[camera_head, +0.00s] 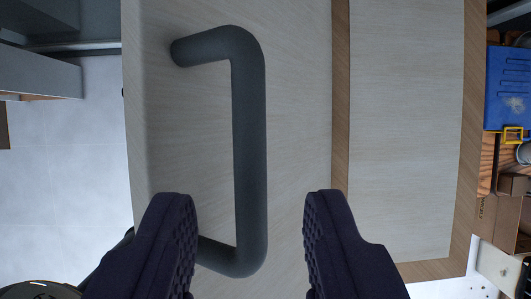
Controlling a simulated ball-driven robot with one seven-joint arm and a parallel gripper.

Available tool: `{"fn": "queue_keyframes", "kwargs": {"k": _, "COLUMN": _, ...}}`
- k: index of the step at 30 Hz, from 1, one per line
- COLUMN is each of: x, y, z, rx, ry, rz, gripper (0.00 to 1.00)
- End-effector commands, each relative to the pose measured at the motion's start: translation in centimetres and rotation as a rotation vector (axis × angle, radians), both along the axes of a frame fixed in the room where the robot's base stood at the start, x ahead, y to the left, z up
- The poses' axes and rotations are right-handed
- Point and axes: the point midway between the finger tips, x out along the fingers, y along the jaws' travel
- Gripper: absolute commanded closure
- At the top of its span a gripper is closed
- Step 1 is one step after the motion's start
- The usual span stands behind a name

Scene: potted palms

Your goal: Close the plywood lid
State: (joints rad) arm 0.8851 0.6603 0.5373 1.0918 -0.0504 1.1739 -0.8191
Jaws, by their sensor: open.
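The plywood lid (295,110) is a pale wood-grain panel that fills the middle of the view. Whether it stands open or closed is hard to tell from this angle. A dark grey bar handle (249,130) is fixed on it, with its long bar running up and down the picture and both ends bent to the left. My gripper (250,200) is open, with one dark finger on each side of the handle's lower part in the picture. No contact between the fingers and the handle shows. The handle's lower left end is partly hidden by the left finger.
A second pale panel (405,120) with brown wooden edging lies to the right of the lid. A blue case (508,90) and cluttered wooden items stand at the far right. A grey cabinet-like piece (38,72) is at upper left. Pale tiled floor (80,165) shows at left.

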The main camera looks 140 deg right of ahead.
Motion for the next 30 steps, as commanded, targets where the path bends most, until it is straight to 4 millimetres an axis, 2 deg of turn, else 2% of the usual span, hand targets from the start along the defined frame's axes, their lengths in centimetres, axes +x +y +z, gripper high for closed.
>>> {"fn": "queue_keyframes", "kwargs": {"k": 6, "x": 0.7, "y": 0.2, "z": -1.7, "rx": -0.001, "ry": 0.0, "rz": 0.0, "gripper": 0.6}}
{"fn": "queue_keyframes", "kwargs": {"k": 13, "x": 0.8, "y": 0.2, "z": -1.8, "rx": -0.002, "ry": -0.001, "rz": -0.001, "gripper": 0.6}}
{"fn": "queue_keyframes", "kwargs": {"k": 14, "x": 0.8, "y": 0.2, "z": -1.8, "rx": -0.002, "ry": -0.001, "rz": -0.001, "gripper": 0.64}}
{"fn": "queue_keyframes", "kwargs": {"k": 18, "x": 0.8, "y": 0.2, "z": -1.8, "rx": -0.002, "ry": -0.001, "rz": -0.001, "gripper": 0.97}}
{"fn": "queue_keyframes", "kwargs": {"k": 19, "x": 0.8, "y": 0.2, "z": -1.8, "rx": -0.002, "ry": -0.001, "rz": -0.001, "gripper": 1.0}}
{"fn": "queue_keyframes", "kwargs": {"k": 30, "x": 0.7, "y": 0.6, "z": -2.1, "rx": -0.014, "ry": -0.006, "rz": 0.0, "gripper": 1.0}}
